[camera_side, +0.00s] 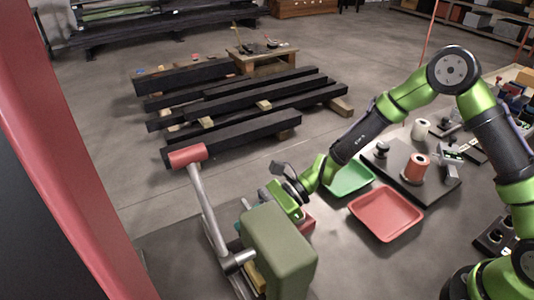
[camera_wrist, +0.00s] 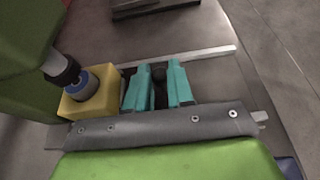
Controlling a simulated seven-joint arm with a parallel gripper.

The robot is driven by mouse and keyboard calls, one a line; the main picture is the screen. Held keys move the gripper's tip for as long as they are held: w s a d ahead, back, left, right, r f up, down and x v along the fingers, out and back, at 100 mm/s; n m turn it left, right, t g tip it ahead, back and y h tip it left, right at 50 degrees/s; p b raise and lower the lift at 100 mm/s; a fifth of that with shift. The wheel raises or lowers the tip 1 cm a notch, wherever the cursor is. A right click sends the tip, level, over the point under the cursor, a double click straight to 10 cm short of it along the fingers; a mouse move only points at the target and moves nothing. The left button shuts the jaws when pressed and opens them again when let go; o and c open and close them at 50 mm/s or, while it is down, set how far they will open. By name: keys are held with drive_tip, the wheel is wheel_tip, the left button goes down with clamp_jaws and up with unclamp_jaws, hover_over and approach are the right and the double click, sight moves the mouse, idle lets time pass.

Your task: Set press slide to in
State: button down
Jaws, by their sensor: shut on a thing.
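The press has a large olive-green head (camera_side: 280,245) in the side view, with a grey lever and red grip (camera_side: 188,155) beside it. In the wrist view its green body (camera_wrist: 25,50) fills the left, and a dark plunger (camera_wrist: 62,68) points at a yellow block (camera_wrist: 92,92) carrying a blue-ringed metal piece (camera_wrist: 82,84). My gripper (camera_wrist: 159,74) has teal fingers either side of a dark upright handle (camera_wrist: 160,90) and is shut on it, right of the yellow block. I take the handle as the press slide's. In the side view the press head partly hides the slide.
A green tray (camera_side: 350,178) and a red tray (camera_side: 387,214) lie right of my gripper. A dark board (camera_side: 402,169) with spools stands beyond them. Black beams (camera_side: 245,105) lie on the floor behind. A light metal rail (camera_wrist: 180,55) runs past my fingertips.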

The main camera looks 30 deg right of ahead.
drive_tip(key=shift+s, duration=0.3)
drive_tip(key=c, duration=1)
unclamp_jaws()
drive_tip(key=shift+w, duration=0.1)
drive_tip(key=v, duration=1.7)
drive_tip(key=shift+w+f, duration=0.1)
